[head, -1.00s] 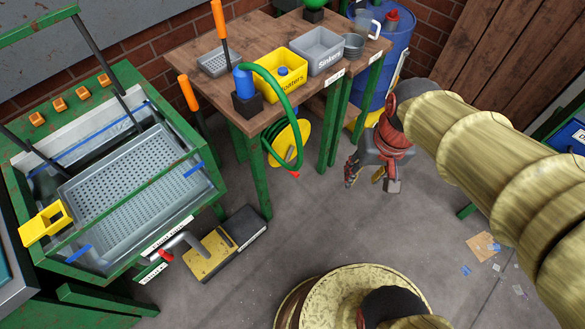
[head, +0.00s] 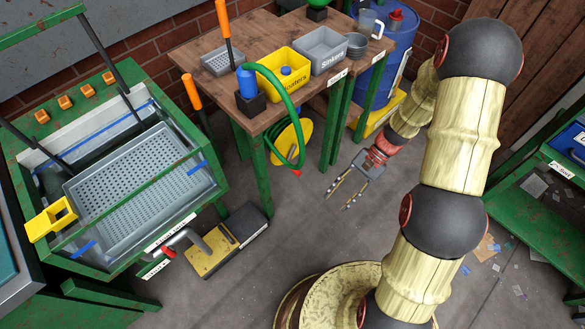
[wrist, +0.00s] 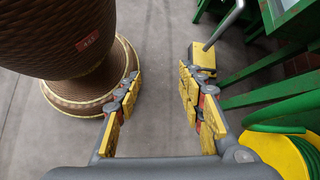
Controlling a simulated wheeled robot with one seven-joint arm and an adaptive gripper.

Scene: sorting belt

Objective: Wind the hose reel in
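The hose reel (head: 304,131) is a yellow disc under the wooden table. Green hose (head: 271,155) loops around it and runs up to a blue fitting (head: 245,82) on the table top. A small red part (head: 297,173) shows at the reel's lower edge. My gripper (head: 338,202) is in front and to the right of the reel, low over the floor, apart from it and pointing to the lower left. In the wrist view its fingers (wrist: 160,90) are apart with nothing between them, and the reel (wrist: 270,149) shows at the lower right, partly cut off.
Green table legs (head: 329,135) stand beside the reel. A yellow and black box with a grey handle (head: 222,250) lies on the floor to the left, left of a blue drum (head: 385,65). The green wash station (head: 190,195) is at left. Floor around my gripper is clear.

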